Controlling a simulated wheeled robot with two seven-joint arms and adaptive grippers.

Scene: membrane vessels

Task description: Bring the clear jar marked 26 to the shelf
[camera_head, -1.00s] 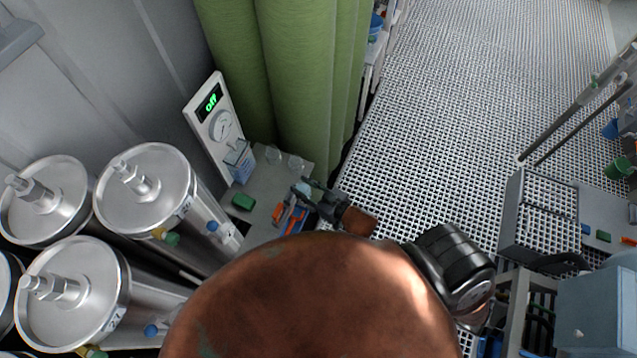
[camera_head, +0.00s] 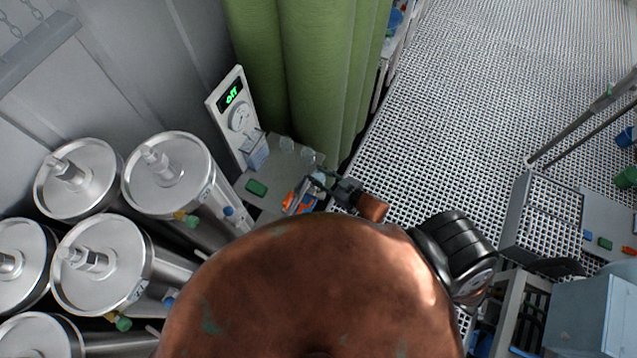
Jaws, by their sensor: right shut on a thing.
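My right gripper (camera_head: 323,181) reaches over a small grey bench beside the green curtain, its fingers pointing left. It is shut on a small clear thing that looks like a jar (camera_head: 321,177); the thing is mostly hidden by the fingers and its mark cannot be read. I cannot tell whether the held thing touches the bench. My left gripper is out of view. I cannot make out which surface is the shelf.
A green block (camera_head: 256,187) and orange and blue items (camera_head: 299,200) lie on the bench (camera_head: 272,165). A gauge panel (camera_head: 238,117) reading OFF stands behind it. Several steel vessels (camera_head: 168,170) fill the left. The green curtain (camera_head: 318,70) hangs close behind. Open grated floor (camera_head: 470,110) lies right.

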